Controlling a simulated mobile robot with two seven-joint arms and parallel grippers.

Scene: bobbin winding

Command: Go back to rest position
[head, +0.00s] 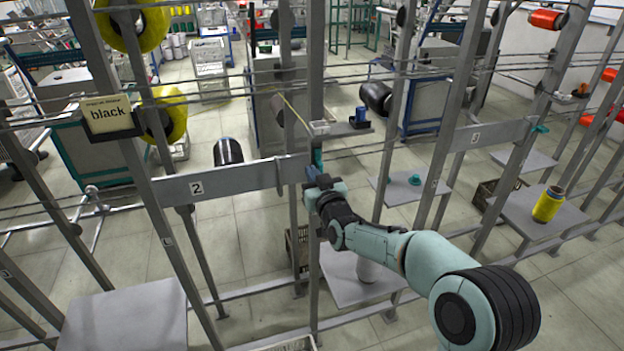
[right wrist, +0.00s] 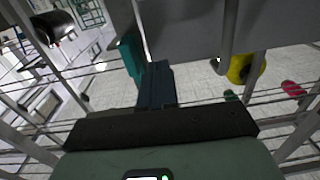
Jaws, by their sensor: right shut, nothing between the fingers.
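My right arm reaches in from the lower right in the head view. My right gripper (head: 315,174) is at the right end of the grey bar marked 2 (head: 235,180), close to an upright post. In the right wrist view its dark fingers (right wrist: 155,72) are together with nothing held. A teal part (right wrist: 131,52) stands just left of the fingertips there; it also shows above the gripper in the head view (head: 318,156). I cannot tell whether they touch. My left gripper is out of both views.
Grey posts and thin rails surround my right arm. A black bobbin (head: 228,152) is behind the bar. A yellow bobbin (head: 547,204) stands on a right-hand shelf (head: 520,215). A bare shelf (head: 125,315) is lower left.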

